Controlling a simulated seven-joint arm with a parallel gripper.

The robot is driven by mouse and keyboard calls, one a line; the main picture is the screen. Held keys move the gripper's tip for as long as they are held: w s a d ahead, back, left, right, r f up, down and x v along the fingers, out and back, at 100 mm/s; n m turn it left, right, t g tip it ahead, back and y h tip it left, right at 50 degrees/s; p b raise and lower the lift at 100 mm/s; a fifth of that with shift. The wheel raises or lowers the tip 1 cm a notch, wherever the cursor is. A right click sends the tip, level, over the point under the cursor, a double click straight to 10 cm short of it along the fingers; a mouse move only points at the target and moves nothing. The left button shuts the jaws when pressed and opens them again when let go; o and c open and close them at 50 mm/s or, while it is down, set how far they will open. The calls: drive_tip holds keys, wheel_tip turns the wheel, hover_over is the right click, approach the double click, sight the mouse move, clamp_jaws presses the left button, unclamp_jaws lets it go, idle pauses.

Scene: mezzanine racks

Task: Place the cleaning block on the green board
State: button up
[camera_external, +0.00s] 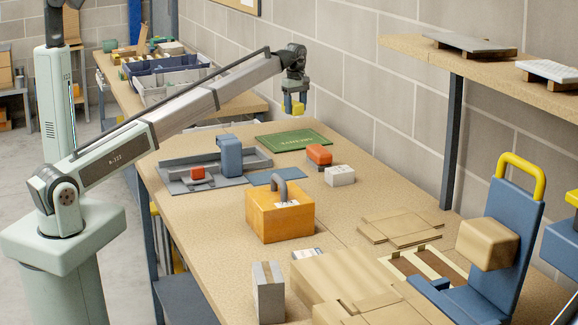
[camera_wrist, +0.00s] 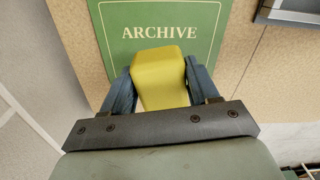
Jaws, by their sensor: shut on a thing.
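My gripper (camera_external: 294,97) is shut on a yellow block, the cleaning block (camera_external: 298,108), and holds it in the air above the back of the table. In the wrist view the block (camera_wrist: 160,78) sits between the two blue fingers of my gripper (camera_wrist: 160,85). The green board (camera_external: 285,142) lies flat on the table near the wall, below the block. In the wrist view the board (camera_wrist: 120,40) shows the word ARCHIVE, and the block covers part of its lower area. The block is apart from the board in the external view.
Left of the board stand a grey tray (camera_external: 175,183) with a red block and an upright blue block (camera_external: 230,155). An orange-red block (camera_external: 319,154) and white box (camera_external: 340,176) stand in front of the board.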

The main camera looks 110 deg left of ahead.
sight(295, 141)
drive_tip(key=shift+m, duration=1)
drive_tip(key=shift+f, duration=5)
drive_tip(key=shift+f, duration=0.1)
drive_tip(key=o, duration=1.1)
wheel_tip(295, 141, up, 12)
drive_tip(key=shift+r, duration=0.1)
